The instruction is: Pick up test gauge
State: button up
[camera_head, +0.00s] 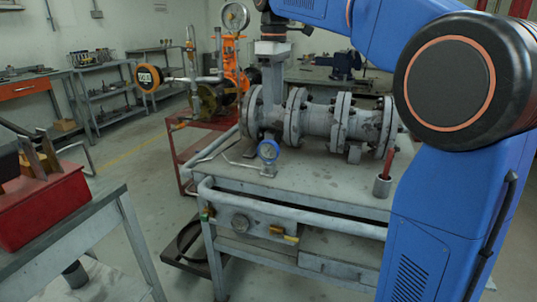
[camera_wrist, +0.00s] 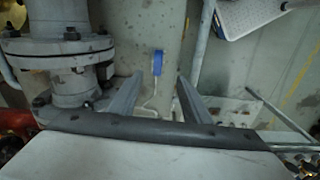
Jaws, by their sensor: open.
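The blue-rimmed gauge (camera_head: 268,151) with a pale dial stands upright on the grey workbench (camera_head: 315,179), near its left edge, in front of the flanged pipe (camera_head: 320,120). I take it as the test gauge. In the wrist view its blue body (camera_wrist: 157,63) shows small, beyond the fingertips and between them as seen. My gripper (camera_wrist: 159,77) is open, its two grey fingers apart with nothing between them. In the head view my gripper (camera_head: 274,80) hangs above the gauge, pointing down near the left flange; its fingertips are hard to make out there.
A cup holding a red stick (camera_head: 382,186) stands at the bench's right. A rail (camera_head: 300,215) runs along the bench front. A red box (camera_head: 40,207) sits on the left table.

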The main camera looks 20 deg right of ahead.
aim_at(269, 140)
jog(key=shift+n, duration=0.3)
jog(key=f, duration=0.5)
jog(key=w+f, duration=0.1)
jog(key=f, duration=0.5)
jog(key=w+f, duration=0.1)
jog(key=f, duration=0.4)
jog(key=shift+a+f, duration=0.35)
grip_shut()
